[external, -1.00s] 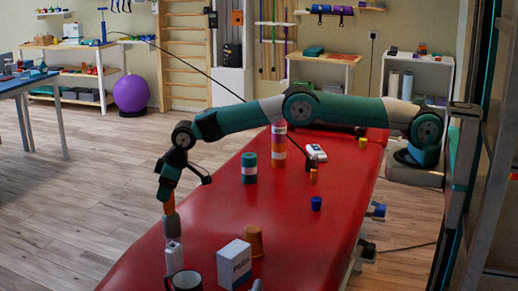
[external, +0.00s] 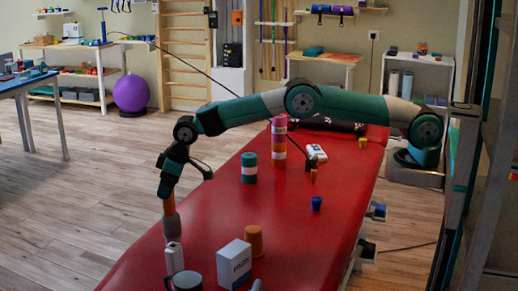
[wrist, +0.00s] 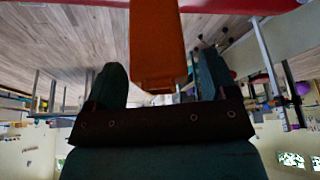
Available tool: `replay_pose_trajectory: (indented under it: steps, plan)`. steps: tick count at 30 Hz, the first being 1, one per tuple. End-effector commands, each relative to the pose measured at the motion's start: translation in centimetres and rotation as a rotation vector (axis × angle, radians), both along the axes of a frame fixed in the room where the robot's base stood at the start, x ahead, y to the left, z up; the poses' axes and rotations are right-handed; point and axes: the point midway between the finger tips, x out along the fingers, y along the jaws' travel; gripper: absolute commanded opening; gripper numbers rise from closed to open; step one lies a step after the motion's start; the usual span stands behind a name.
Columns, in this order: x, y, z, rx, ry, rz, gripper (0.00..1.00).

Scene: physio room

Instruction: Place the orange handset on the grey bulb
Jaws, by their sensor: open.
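The orange handset (external: 169,204) stands upright on or against the grey bulb (external: 172,229) near the left edge of the red table (external: 300,235). Their exact contact is too small to make out. My gripper (external: 170,190) is open just above, at the handset's upper end. In the wrist view the handset (wrist: 158,45) shows between the two dark fingers of my gripper (wrist: 162,80), with a narrow gap at the right finger; its far end and the bulb are out of view.
A white bottle or box (external: 174,257), a dark mug (external: 187,281), a white carton (external: 234,263) and an orange cup (external: 254,240) stand close by. A teal-and-white cylinder (external: 249,168) and a small blue cup (external: 316,203) are farther back.

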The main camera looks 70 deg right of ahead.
Motion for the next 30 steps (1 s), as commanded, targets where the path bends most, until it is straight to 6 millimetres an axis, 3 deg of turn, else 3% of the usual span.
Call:
replay_pose_trajectory:
  steps: [12, 25, 28, 30]
  plan:
    - [-3.0, -1.2, 7.7, 0.001, -0.002, 0.000, 0.78]
    - [-4.3, -1.8, 10.2, 0.001, 0.005, 0.006, 0.78]
    - [-6.4, -2.6, 12.2, 0.008, 0.023, 0.027, 0.78]
    - [-9.2, -3.7, 14.2, 0.016, 0.045, 0.051, 0.78]
